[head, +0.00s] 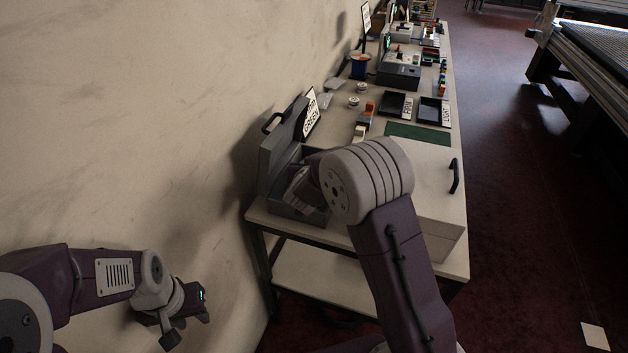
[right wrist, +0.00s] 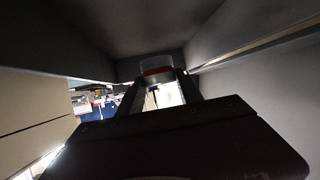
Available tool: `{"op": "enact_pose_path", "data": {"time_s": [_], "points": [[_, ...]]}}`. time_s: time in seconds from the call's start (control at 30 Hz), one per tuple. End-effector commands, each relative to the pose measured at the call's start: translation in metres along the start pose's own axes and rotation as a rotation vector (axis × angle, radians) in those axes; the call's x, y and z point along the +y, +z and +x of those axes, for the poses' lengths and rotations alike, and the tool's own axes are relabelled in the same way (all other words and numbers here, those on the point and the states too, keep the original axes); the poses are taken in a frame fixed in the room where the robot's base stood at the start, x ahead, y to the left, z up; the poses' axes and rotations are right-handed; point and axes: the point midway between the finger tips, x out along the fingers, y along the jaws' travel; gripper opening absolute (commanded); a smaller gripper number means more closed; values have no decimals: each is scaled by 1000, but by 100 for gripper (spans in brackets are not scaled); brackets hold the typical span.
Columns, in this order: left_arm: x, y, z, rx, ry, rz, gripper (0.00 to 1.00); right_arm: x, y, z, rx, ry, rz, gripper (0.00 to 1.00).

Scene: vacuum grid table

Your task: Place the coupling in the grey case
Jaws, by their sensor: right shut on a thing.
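The grey case (head: 273,163) stands open at the near left end of the table, its lid raised against the wall side. My right arm reaches over it, and the right gripper is mostly hidden behind the arm in the head view. In the right wrist view my right gripper (right wrist: 160,82) is between grey walls, shut on a small round piece with a clear top and a red band, seemingly the coupling (right wrist: 158,69). Whether the piece touches the case floor cannot be told. My left gripper (head: 186,324) hangs empty left of the table, its fingers apart.
A white box with a black handle (head: 454,176) stands right of my right arm. Behind it are a green mat (head: 418,134), dark labelled trays (head: 393,104) and a sign (head: 310,113). The wall runs close along the left; open floor lies to the right.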

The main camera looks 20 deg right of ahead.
Motion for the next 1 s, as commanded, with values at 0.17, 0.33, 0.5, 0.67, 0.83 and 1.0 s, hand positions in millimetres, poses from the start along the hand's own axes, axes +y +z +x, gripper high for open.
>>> {"op": "enact_pose_path", "data": {"time_s": [0.17, 0.33, 0.5, 0.67, 0.83, 1.0], "points": [[0, 0, 5, 1, 0, 0, 36, 0, 10, 5, -1, 1, -1, 0], [0, 1, 14, 0, 0, 0, 36, 0, 35, 17, -1, 0, -1, 0], [0, 1, 12, 0, 0, 0, 36, 0, 32, 16, 2, 0, 1, 0], [0, 1, 15, 0, 0, 0, 36, 0, 36, 18, 1, 0, 0, 0], [0, 1, 14, 0, 0, 0, 36, 0, 36, 17, 1, 0, 0, 64], [0, 1, 14, 0, 0, 0, 36, 0, 36, 17, 1, 0, 0, 64]]}}
